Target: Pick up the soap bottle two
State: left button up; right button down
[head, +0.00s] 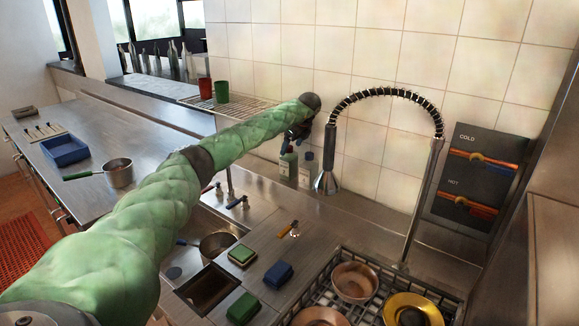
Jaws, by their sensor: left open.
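Two soap bottles stand side by side on the steel ledge against the tiled wall, behind the sink. One is a green-tinted bottle (288,165); the other is a pale bottle with a blue top (307,170) just to its right. I cannot tell which is soap bottle two. My left gripper (291,146) is at the end of the green-sleeved arm, directly above and close to the green-tinted bottle, partly covering its top. The fingers are small and dark; it is open. Whether it touches a bottle is not clear. My right gripper is not in view.
The spring-hose faucet (327,170) hangs just right of the bottles. A wire shelf (245,106) with a red cup (205,88) and green cup (221,91) is at left. A pot (216,244), sponges (242,255) and a dish rack (375,306) lie in front.

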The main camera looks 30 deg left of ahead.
aim_at(288, 154)
pick_arm(q)
jog(key=shift+s+f, duration=0.1)
jog(key=shift+f, duration=0.05)
jog(key=b+x, duration=0.1)
jog(key=x, duration=0.4)
jog(key=shift+f, duration=0.1)
jog(key=c, duration=1.3)
jog(key=shift+c, duration=0.2)
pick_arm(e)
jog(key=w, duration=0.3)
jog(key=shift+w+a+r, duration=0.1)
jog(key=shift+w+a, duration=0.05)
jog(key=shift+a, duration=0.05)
